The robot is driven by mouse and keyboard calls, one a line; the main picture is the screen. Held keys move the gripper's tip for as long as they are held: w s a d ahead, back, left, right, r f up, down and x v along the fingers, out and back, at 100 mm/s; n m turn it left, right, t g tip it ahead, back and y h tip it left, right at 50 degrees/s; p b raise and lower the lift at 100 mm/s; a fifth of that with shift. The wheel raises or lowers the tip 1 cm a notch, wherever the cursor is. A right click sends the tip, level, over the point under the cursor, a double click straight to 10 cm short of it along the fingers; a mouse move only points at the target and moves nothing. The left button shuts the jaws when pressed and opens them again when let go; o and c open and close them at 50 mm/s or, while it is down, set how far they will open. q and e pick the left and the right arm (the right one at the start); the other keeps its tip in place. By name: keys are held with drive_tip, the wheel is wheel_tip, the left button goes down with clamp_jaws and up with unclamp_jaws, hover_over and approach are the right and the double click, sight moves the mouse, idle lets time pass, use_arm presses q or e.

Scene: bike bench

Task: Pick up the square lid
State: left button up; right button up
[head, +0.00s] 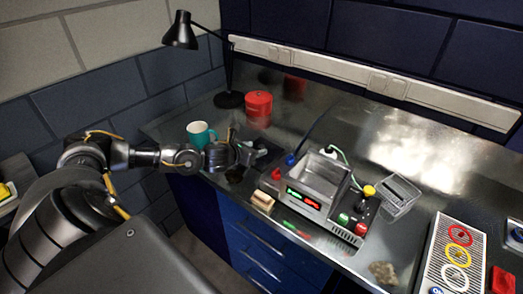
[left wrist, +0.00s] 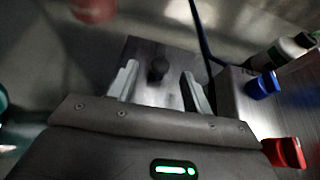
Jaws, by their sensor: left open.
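The square lid (left wrist: 145,50) is a dark grey plate with a round black knob (left wrist: 157,68) in the left wrist view. In the head view the lid (head: 268,158) lies on the metal bench, partly hidden by my left gripper (head: 246,155). My left gripper is open, and in the left wrist view its fingers (left wrist: 160,82) stand on either side of the knob, with visible gaps to it. Whether the fingers are level with the knob is hard to tell. My right gripper is not in view.
A grey device (head: 318,180) with an open basin and coloured knobs stands right of the lid. A teal mug (head: 200,134) and red canister (head: 258,108) stand close by. A wire basket (head: 399,196) is right of the device. A wooden block (head: 263,201) lies in front.

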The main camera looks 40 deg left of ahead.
use_arm(q)
drive_tip(key=shift+x, duration=1.15)
drive_tip(key=shift+s, duration=0.1)
drive_tip(key=shift+r, duration=0.1)
clamp_jaws()
